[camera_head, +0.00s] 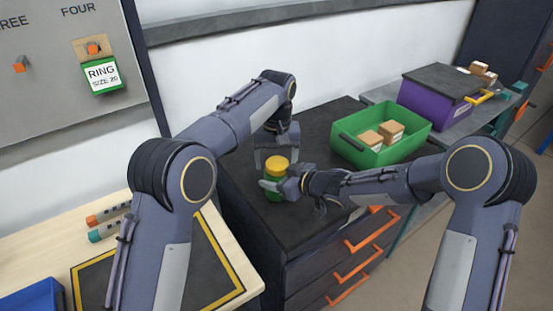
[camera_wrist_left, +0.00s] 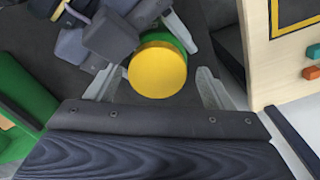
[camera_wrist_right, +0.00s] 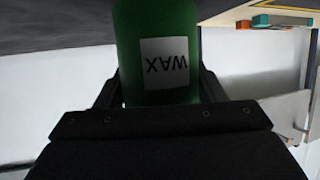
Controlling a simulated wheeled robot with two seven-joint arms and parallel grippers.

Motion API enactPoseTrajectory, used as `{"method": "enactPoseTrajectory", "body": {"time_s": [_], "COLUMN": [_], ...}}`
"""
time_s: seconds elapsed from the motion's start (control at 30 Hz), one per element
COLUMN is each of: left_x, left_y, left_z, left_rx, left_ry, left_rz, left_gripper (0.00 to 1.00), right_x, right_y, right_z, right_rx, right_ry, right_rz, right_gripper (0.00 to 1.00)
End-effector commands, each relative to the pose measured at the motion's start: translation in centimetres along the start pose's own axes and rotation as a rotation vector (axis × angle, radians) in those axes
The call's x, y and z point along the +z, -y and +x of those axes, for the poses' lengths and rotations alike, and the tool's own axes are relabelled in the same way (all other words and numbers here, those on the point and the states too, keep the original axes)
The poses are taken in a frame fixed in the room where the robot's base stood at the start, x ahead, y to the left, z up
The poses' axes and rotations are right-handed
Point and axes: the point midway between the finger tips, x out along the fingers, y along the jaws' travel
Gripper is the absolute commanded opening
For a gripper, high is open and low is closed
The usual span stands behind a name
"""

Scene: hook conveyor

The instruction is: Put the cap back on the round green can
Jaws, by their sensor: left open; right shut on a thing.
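The round green can (camera_head: 271,192) stands upright on the dark cabinet top, with the yellow cap (camera_head: 277,164) at its top. In the right wrist view the can (camera_wrist_right: 160,85) fills the middle and bears a white WAX label. My right gripper (camera_head: 275,187) is shut on the can's side. My left gripper (camera_head: 275,155) is open above and around the cap. In the left wrist view the yellow cap (camera_wrist_left: 158,70) lies between the two open fingers, apart from them, with some green of the can showing behind it. I cannot tell whether the cap is fully seated.
A green crate (camera_head: 385,157) with small boxes stands right of the can on the dark cabinet top (camera_head: 315,125). Behind it is a purple bin (camera_head: 425,103). A pale table (camera_head: 40,255) with two marker-like cylinders is at left. Orange drawer handles (camera_head: 375,228) stick out in front.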

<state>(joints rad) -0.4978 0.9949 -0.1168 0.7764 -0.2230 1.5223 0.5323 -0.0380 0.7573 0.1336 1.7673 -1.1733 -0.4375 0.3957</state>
Motion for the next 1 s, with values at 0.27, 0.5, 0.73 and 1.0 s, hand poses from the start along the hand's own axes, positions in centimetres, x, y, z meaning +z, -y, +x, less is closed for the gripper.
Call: {"method": "enactPoseTrajectory", "body": {"time_s": [0.27, 0.5, 0.73, 1.0], "left_x": [0.1, 0.1, 0.1, 0.0], "left_y": [-0.4, -0.2, -0.2, -0.2], "left_z": [-2.4, -4.4, -4.5, -4.9], "left_rx": [0.007, 0.004, 0.002, 0.003], "left_ry": [-0.002, 0.000, 0.001, 0.001], "left_rz": [0.005, 0.003, 0.002, -0.178], "left_gripper": [0.78, 0.78, 0.78, 0.74], "right_x": [-0.1, -0.1, -0.1, -0.1], "right_y": [0.2, 0.2, 0.1, 0.1], "right_z": [0.1, 0.1, 0.1, 0.0], "right_rx": [-0.005, -0.004, -0.003, -0.002], "right_ry": [-0.001, -0.001, -0.001, -0.002], "right_rz": [-0.002, -0.001, -0.001, -0.001], "right_gripper": [0.00, 0.00, 0.00, 0.00]}}
